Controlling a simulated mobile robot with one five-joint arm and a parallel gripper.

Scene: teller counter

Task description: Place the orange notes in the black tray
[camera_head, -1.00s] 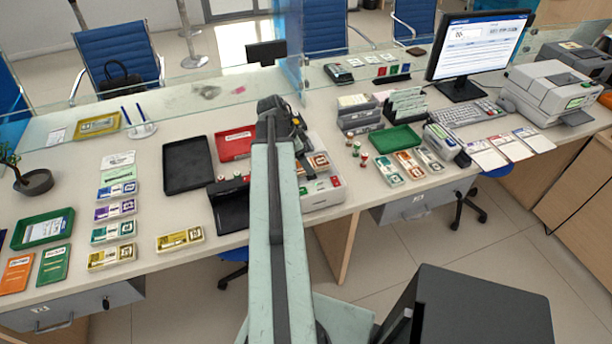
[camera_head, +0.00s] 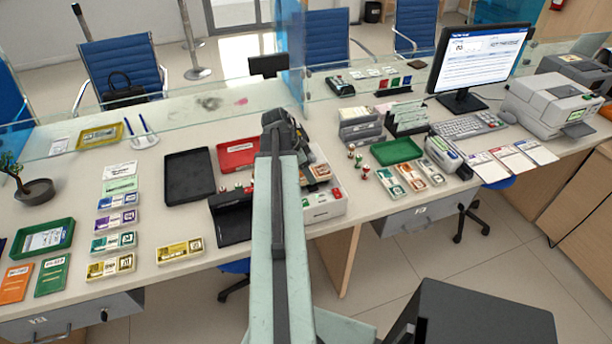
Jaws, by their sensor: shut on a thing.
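My gripper (camera_head: 285,132) is above the counter in the middle, right of the black tray, seen from behind along my arm. It is shut; its fingertips and most of its grip are hidden by my arm. Orange notes (camera_head: 319,172) show just right of it, above or on a pale box; I cannot see the contact. The flat, empty black tray (camera_head: 190,175) lies left of my gripper. Another orange bundle (camera_head: 411,176) lies at the right between a green and a grey bundle.
A red tray (camera_head: 237,153) adjoins the black tray. A black device (camera_head: 231,218) stands in front of them. A yellow bundle (camera_head: 180,250) and a column of bundles (camera_head: 114,221) lie to the left. A glass screen (camera_head: 296,60) stands behind. A green tray (camera_head: 397,151) is at the right.

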